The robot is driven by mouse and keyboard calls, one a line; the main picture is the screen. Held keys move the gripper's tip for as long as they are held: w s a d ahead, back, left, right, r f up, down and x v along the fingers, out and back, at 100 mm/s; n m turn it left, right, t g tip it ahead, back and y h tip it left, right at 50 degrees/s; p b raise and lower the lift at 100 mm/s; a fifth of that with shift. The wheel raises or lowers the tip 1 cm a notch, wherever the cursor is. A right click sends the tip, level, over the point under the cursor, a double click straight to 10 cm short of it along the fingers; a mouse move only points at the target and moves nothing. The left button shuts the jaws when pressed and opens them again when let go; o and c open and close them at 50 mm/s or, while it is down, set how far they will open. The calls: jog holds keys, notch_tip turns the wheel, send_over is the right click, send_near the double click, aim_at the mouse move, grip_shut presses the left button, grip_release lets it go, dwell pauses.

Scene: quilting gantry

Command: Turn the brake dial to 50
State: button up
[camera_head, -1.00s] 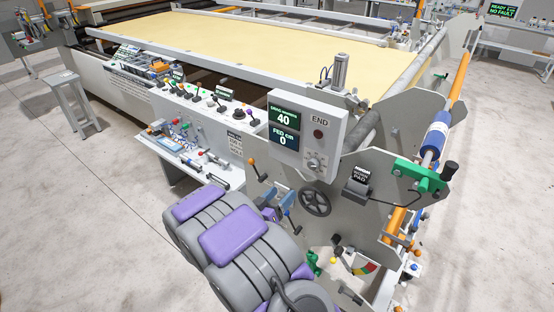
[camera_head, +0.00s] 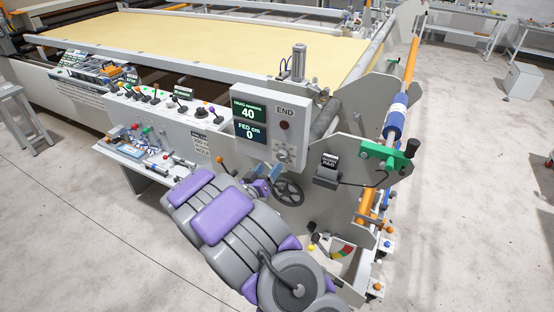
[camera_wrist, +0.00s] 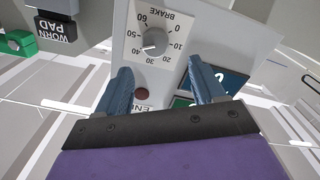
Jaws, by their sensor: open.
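The brake dial (camera_wrist: 154,41) is a grey knob on a white panel. Its scale runs from 0 to 60 and appears upside down in the wrist view. Its white pointer mark seems to face about 40. In the head view the dial (camera_head: 284,154) is small, at the lower right of the display box (camera_head: 267,95). The display (camera_head: 248,112) reads 40 above FED cm 0. My gripper (camera_wrist: 160,66) is open and empty, its two blue fingers spread in front of the panel, apart from the dial. In the head view my gripper (camera_head: 262,174) is just below left of the box.
A dark round END button (camera_wrist: 142,94) shows between the fingers. A black handwheel (camera_head: 288,191) sits below the box. A worn pad holder (camera_head: 328,172) and green bracket (camera_head: 385,155) are to the right. A lever console (camera_head: 165,105) stands left. Open floor lies at right.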

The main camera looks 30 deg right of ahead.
aim_at(280, 157)
jog(key=x, duration=0.8)
jog(key=shift+s+d+f, duration=0.2)
jog(key=shift+s+d, duration=0.1)
jog(key=shift+s, duration=0.15)
jog(key=shift+a+r, duration=0.15)
jog(key=shift+a, duration=0.5)
jog(key=shift+d, duration=0.6)
jog(key=c, duration=0.6)
jog(key=shift+w+a, duration=0.1)
jog(key=c, duration=0.5)
jog(key=shift+o, duration=0.2)
jog(key=shift+m+b, duration=1.25)
jog(key=shift+m, duration=1.35)
